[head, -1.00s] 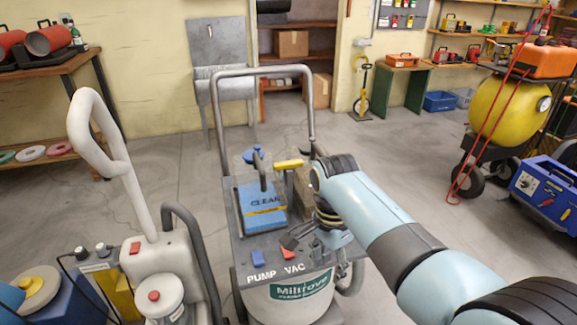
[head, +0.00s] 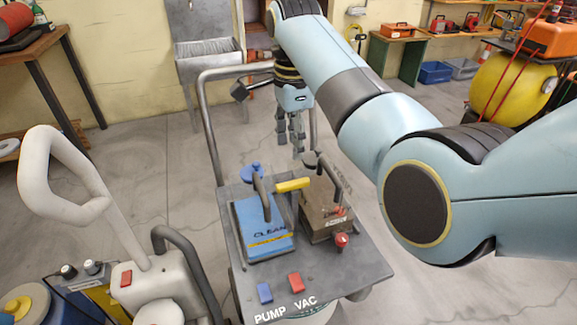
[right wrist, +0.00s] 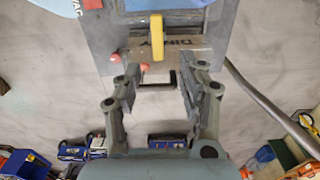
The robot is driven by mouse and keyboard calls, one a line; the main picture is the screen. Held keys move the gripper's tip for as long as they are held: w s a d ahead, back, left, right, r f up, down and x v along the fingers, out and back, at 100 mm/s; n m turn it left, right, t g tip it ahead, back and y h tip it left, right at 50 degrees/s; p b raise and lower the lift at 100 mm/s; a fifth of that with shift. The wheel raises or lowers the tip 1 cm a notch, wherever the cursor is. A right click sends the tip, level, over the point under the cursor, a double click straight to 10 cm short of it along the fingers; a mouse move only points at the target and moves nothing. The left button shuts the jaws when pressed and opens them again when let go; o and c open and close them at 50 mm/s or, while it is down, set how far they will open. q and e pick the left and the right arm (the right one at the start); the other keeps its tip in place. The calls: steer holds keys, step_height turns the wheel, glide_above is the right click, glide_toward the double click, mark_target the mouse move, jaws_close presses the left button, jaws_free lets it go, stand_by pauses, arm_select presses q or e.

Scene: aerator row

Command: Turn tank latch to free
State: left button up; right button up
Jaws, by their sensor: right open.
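The yellow tank latch (head: 292,185) lies between the blue clean tank (head: 263,228) and the brown tank (head: 322,207) on the pump-vac machine. In the head view it points across toward the brown tank. In the right wrist view the yellow latch (right wrist: 157,35) shows beyond the fingertips, over the brown tank lettered "DIRTY" (right wrist: 170,58). My right gripper (head: 297,150) hangs fingers down above the far side of the brown tank. It is open and empty, apart from the latch; in the right wrist view its fingers (right wrist: 160,88) are spread. My left gripper is out of view.
The machine's grey push frame (head: 208,130) rises behind the tanks, close to my right gripper. Black carrying handles stand on both tanks. A red knob (head: 341,241) sits before the brown tank. A beige machine (head: 170,270) stands at the left.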

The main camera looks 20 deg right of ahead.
glide_above(293, 182)
steer(key=f, duration=0.5)
steer(key=shift+s, duration=0.2)
step_height(293, 182, down, 4)
steer(key=shift+w+f+b, duration=0.1)
steer(key=shift+w+b, duration=0.05)
steer(key=shift+b, duration=0.25)
steer(key=shift+f, duration=0.4)
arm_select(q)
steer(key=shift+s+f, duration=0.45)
arm_select(e)
steer(key=c, duration=0.5)
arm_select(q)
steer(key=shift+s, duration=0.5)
arm_select(e)
jaws_close()
